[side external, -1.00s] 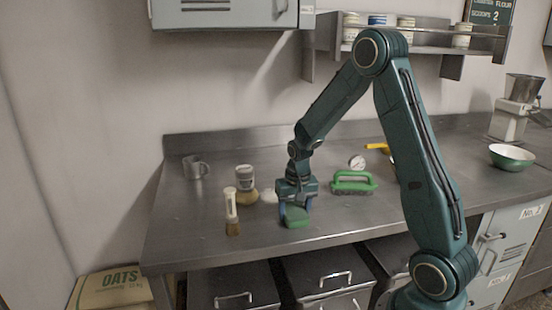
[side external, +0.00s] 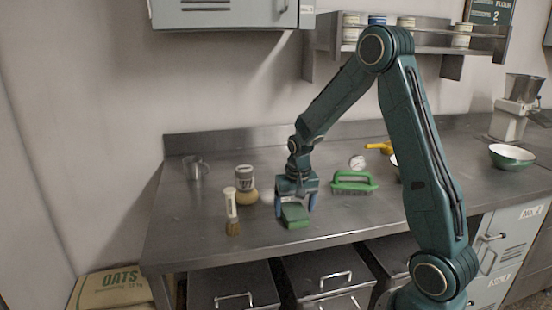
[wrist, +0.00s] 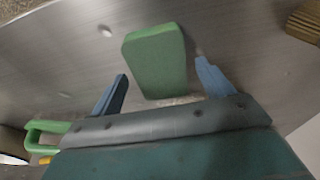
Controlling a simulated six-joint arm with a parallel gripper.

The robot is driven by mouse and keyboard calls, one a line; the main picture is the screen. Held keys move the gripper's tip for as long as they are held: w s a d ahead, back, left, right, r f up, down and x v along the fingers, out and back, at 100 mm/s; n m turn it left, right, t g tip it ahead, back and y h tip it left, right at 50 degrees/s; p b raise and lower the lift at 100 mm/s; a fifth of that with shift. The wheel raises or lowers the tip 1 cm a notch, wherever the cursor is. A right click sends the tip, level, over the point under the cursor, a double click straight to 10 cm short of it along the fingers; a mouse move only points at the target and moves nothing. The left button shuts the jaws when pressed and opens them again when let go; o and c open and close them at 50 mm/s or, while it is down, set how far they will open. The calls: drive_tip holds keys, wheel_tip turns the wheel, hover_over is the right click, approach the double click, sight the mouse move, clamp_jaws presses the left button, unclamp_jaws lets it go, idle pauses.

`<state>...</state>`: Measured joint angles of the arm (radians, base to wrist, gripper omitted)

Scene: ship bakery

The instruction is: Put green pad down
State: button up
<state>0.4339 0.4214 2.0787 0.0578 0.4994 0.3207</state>
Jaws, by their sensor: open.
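The green pad (side external: 294,216) lies on the steel counter (side external: 365,215) near its front edge. In the wrist view the pad (wrist: 156,58) is a green block between my gripper's two blue fingers, with a gap on each side. My gripper (side external: 296,205) is open just above and behind the pad, fingers pointing down. In the wrist view my gripper (wrist: 162,85) has its fingers spread and holds nothing. The pad's rear part is partly hidden by the gripper in the side view.
A green-handled brush (side external: 353,183) stands to the right of the pad. A wooden-ended brush (side external: 231,212) and a jar (side external: 245,182) stand to the left. A metal mug (side external: 195,168) is farther left. The counter's front edge is close to the pad.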

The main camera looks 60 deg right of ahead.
sight(296, 216)
wheel_tip(296, 216, up, 11)
drive_tip(key=s+a, duration=0.1)
drive_tip(key=shift+f, duration=0.2)
drive_tip(key=shift+s+a, duration=0.1)
idle(0.6)
drive_tip(key=s+a+r+n+t, duration=0.1)
drive_tip(key=s+a+r+n, duration=0.2)
drive_tip(key=s+a, duration=0.2)
drive_tip(key=s+a+r+n+t, duration=0.2)
drive_tip(key=s+a+n, duration=0.1)
drive_tip(key=s+a, duration=0.3)
drive_tip(key=s+a+r+n+t+y, duration=0.1)
drive_tip(key=s+a+r+n, duration=0.2)
drive_tip(key=s+a, duration=0.3)
drive_tip(key=shift+s+a+r, duration=0.25)
drive_tip(key=shift+s+r, duration=0.1)
drive_tip(key=shift+s, duration=0.2)
